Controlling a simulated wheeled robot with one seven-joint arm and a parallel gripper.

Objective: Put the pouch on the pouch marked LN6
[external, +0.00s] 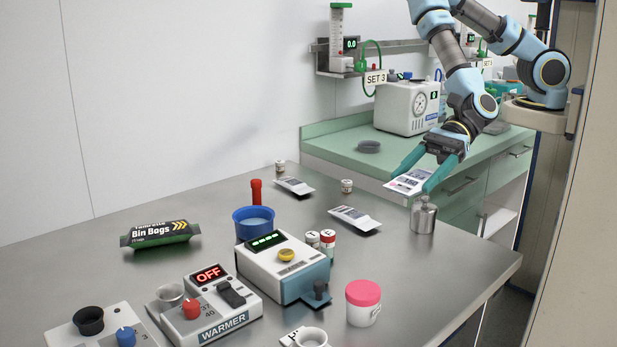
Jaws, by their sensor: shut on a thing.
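My gripper (412,183) is shut on a white pouch (404,182) with dark print and a pink patch. It holds the pouch in the air between its teal fingers, above and just left of a silver bottle. Two other white pouches with dark labels lie flat on the steel table: one pouch (294,186) toward the back, and another pouch (355,219) nearer, to the left of and below my gripper. Their print is too small to read, so I cannot tell which is marked LN6.
The silver bottle (423,217) stands close under my gripper. A green counter (345,150) lies behind.

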